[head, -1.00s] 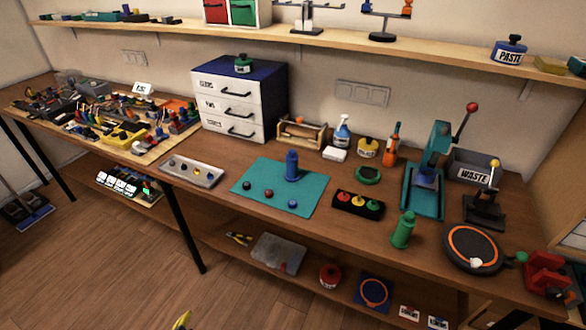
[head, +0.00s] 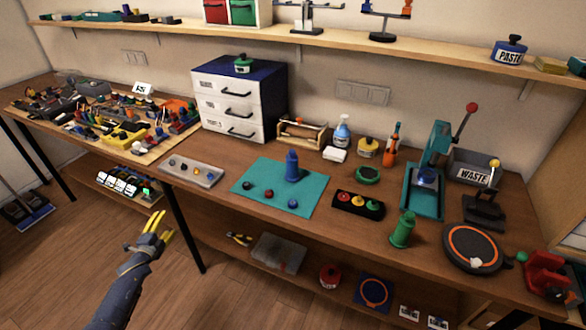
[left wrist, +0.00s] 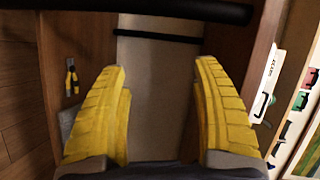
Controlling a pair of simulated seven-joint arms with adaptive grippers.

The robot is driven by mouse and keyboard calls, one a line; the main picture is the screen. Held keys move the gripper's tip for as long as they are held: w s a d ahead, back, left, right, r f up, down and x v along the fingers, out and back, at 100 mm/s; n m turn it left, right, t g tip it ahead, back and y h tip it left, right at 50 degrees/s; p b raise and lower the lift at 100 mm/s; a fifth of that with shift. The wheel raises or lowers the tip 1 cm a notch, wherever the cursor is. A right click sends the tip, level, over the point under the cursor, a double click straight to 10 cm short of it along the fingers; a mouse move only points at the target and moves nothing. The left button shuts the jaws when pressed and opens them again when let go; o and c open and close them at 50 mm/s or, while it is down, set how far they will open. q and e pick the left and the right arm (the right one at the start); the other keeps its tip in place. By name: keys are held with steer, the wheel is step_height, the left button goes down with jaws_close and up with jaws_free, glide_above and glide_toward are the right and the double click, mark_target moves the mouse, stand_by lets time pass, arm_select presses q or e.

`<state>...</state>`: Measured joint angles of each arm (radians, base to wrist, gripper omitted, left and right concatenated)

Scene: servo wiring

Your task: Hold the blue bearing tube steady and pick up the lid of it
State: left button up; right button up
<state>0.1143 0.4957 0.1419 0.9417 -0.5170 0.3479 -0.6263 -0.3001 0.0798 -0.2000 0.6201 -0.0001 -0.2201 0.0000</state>
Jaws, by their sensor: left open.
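The blue bearing tube (head: 292,166) stands upright on a teal mat (head: 312,192) on the bench. A small blue round piece (head: 292,203) lies on the mat in front of it; I cannot tell whether it is the lid. A dark piece (head: 248,185) and a dark red piece (head: 269,194) lie beside it. My left gripper (head: 160,226), with yellow fingers, is in front of the bench at lower left, well away from the tube. In the left wrist view its fingers (left wrist: 160,105) are wide apart with nothing between them. My right gripper is not in view.
A grey tray (head: 205,178) with small parts lies left of the mat. A black block with coloured knobs (head: 345,205) and a green tube (head: 402,231) stand to the right. White drawers (head: 226,112) stand behind. The bench's front edge lies between my left gripper and the mat.

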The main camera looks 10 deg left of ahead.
arm_select(q)
steer(key=w+a+r+m+t+h, duration=0.1)
steer(key=w+a+r+m+t, duration=0.15)
steer(key=r, duration=0.75)
steer(key=w+a+r+m+t, duration=0.1)
steer(key=w+a+r+m, duration=0.15)
steer(key=r, duration=0.75)
steer(key=w+a+r+m+t+h, duration=0.1)
steer(key=w+a+r+m+t, duration=0.15)
steer(key=r, duration=0.75)
steer(key=d+r+m+h, duration=0.3)
steer(key=r+m+h, duration=0.6)
steer(key=r, duration=1.2)
steer(key=m+g+h, duration=0.4)
steer(key=m+g, duration=0.9)
steer(key=m, duration=0.3)
glide_toward(289, 170)
steer(key=shift+w+f, duration=0.55)
steer(key=shift+w, duration=0.25)
steer(key=shift+f+x, duration=0.2)
steer(key=shift+x, duration=4.6)
